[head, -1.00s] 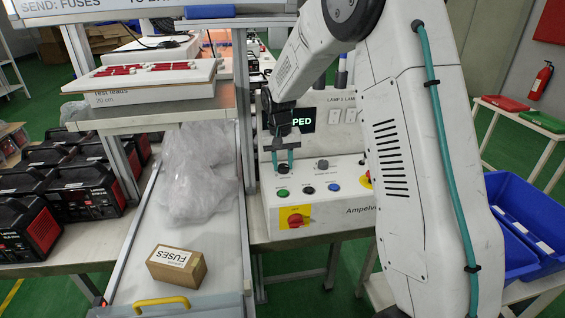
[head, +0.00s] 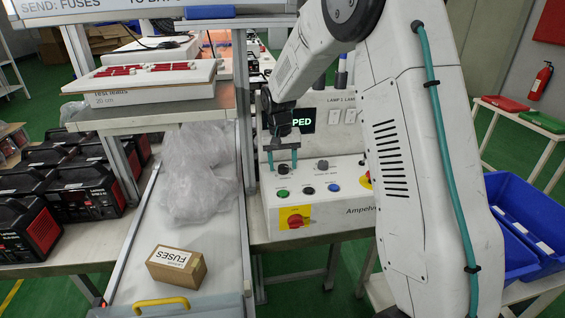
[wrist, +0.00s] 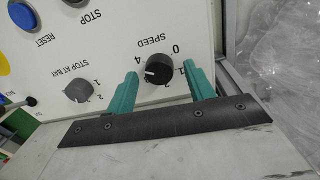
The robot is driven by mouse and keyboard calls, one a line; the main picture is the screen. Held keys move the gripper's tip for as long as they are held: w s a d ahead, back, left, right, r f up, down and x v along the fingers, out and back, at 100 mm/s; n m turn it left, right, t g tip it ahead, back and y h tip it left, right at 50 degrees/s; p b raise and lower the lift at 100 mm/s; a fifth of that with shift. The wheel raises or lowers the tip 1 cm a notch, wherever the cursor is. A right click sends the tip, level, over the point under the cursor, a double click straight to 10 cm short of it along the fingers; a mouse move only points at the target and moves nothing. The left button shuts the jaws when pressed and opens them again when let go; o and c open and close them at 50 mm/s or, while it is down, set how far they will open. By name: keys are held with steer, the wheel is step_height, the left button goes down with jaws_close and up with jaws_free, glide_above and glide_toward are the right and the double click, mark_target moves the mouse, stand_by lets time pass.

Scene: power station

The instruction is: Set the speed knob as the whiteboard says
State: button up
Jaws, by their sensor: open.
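The speed knob (wrist: 158,68), round and black with a white pointer mark, is on the white control panel (wrist: 110,40) below the word SPEED. Its mark points left in the wrist view; I cannot tell exactly which number that matches. My gripper (wrist: 160,72) is open, with one teal finger on each side of the knob and a gap around it. In the head view my gripper (head: 282,171) is at the panel's upper left. The whiteboard (head: 55,5) is cut off at the top; "SEND: FUSES" and part of another line show, but no speed line.
The stop-at-bay knob (wrist: 77,90) and a blue reset button (wrist: 22,14) are near the speed knob. A red knob on a yellow plate (head: 295,217) is lower on the panel. A fuses box (head: 176,266) and clear plastic wrap (head: 195,185) lie left of it.

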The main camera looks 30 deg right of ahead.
mark_target(285, 179)
steer(key=r, duration=0.7)
steer(key=shift+w+a+r, duration=0.1)
steer(key=shift+a+r, duration=0.15)
steer(key=shift+r, duration=0.15)
steer(key=shift+n+g, duration=0.5)
steer(key=shift+g, duration=0.1)
steer(key=s, duration=0.1)
steer(key=s+f, duration=0.1)
steer(key=s, duration=0.1)
steer(key=shift+s+a+f, duration=0.25)
steer(key=shift+s+f, duration=0.05)
steer(key=shift+s, duration=0.1)
steer(key=s+a+r+n+t, duration=0.1)
steer(key=s+a+r, duration=0.1)
steer(key=s, duration=1)
steer(key=s+a+r+n+t, duration=0.1)
steer(key=s+r, duration=0.3)
steer(key=s, duration=0.8)
steer(key=s+a+r+n, duration=0.1)
steer(key=s+a+r, duration=0.2)
steer(key=s, duration=0.9)
steer(key=shift+r+t+y, duration=0.3)
steer(key=shift+r+t, duration=0.1)
steer(key=shift+r, duration=0.05)
